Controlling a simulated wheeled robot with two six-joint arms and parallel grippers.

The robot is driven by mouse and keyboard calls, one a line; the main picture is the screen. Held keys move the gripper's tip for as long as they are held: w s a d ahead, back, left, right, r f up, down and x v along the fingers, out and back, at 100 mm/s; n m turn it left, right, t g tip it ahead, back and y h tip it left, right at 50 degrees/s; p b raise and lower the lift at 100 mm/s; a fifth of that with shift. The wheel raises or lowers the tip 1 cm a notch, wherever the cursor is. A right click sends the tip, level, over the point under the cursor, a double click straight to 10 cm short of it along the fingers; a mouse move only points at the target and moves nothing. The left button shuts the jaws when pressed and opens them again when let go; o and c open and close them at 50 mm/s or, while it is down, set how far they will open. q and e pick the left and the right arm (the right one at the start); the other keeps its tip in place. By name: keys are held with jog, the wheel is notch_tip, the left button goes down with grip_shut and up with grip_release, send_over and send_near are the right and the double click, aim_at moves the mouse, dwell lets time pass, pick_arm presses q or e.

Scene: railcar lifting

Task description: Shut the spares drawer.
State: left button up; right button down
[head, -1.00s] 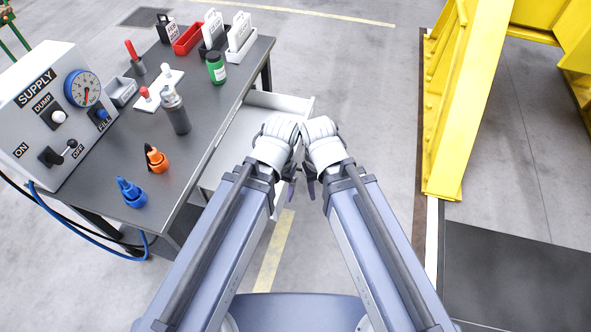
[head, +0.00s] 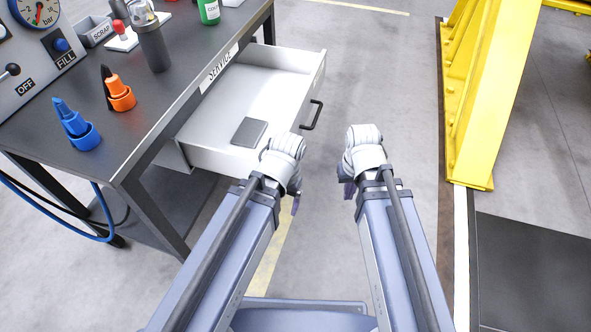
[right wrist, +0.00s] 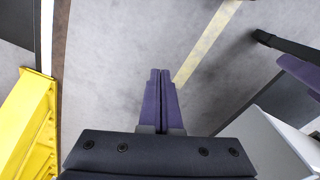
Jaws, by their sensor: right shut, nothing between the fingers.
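The spares drawer (head: 215,108) is a white-grey drawer pulled well out from under the dark table, its inside open to view. Its black bar handle (head: 312,115) is on the front panel, facing right. A flat dark grey block (head: 249,132) lies inside. My left gripper (head: 295,204) is beside the drawer's near front corner; its fingers are mostly hidden by its wrist. My right gripper (head: 347,190) is to the right, apart from the drawer front. In the right wrist view its purple fingers (right wrist: 160,95) are together and empty, and the drawer (right wrist: 262,140) shows at lower right.
The table (head: 160,105) carries a blue bottle (head: 78,128), an orange bottle (head: 117,90) and the supply panel. Yellow steel (head: 480,110) stands at the right. Clear floor lies between it and the drawer.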

notch_tip(320, 180, down, 16)
jog(key=w+m+y+b, duration=0.2)
jog(key=w+y+b, duration=0.15)
jog(key=b, duration=1.15)
jog(key=w+a+r+m+t+y+b, duration=0.1)
jog(key=w+r+t+y, duration=0.1)
jog(key=r+y, duration=0.65)
jog(key=w+a+r+m+t+y, duration=0.1)
jog(key=w+r+t+y, duration=0.15)
jog(key=r+y, duration=0.6)
jog(key=w+a+r+h, duration=0.2)
jog(key=w+a+h, duration=0.1)
jog(key=a, duration=1)
jog(key=shift+w+r, duration=0.2)
jog(key=shift+w, duration=0.2)
jog(key=shift+a, duration=0.2)
